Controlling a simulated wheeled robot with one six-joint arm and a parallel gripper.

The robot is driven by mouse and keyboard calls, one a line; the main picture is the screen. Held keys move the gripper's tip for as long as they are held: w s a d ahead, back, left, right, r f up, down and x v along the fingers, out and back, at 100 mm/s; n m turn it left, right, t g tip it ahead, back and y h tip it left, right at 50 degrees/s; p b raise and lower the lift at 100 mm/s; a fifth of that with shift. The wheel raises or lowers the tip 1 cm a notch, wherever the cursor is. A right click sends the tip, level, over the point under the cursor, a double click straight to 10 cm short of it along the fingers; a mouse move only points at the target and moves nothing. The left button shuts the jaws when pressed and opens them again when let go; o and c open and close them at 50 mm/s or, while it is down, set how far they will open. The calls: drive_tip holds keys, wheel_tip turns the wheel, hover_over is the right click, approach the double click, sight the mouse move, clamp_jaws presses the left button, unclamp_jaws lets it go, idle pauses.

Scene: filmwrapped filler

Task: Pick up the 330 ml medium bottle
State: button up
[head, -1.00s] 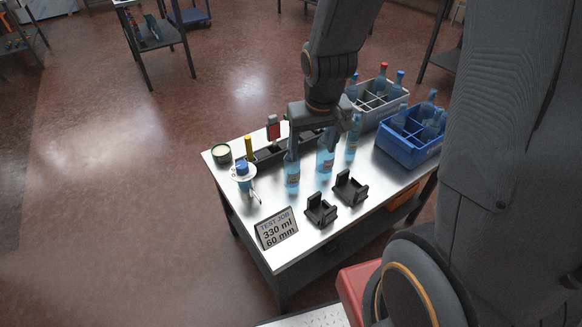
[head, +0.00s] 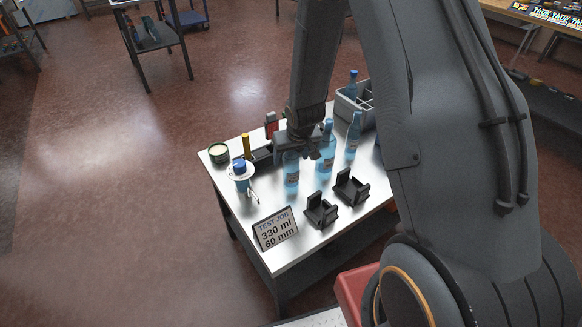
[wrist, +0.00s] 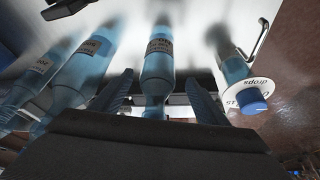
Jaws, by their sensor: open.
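Three clear blue bottles stand upright in a row on the metal table: a left one (head: 291,172), a middle one (head: 327,150) and a right one (head: 352,140). In the wrist view that bottle (wrist: 158,62) lies between my two fingers (wrist: 155,95), with a gap on each side. The other two bottles (wrist: 85,65) (wrist: 30,85) are to the left there.
Two black cradles (head: 321,211) (head: 350,188) stand in front of the bottles. A grey crate (head: 347,108) stands behind.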

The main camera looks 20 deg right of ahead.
sight(291, 162)
drive_tip(key=shift+p+x, duration=0.45)
drive_tip(key=shift+x, duration=1.65)
drive_tip(key=shift+s+d, duration=0.15)
drive_tip(key=shift+c, duration=0.3)
drive_tip(key=c, duration=1.1)
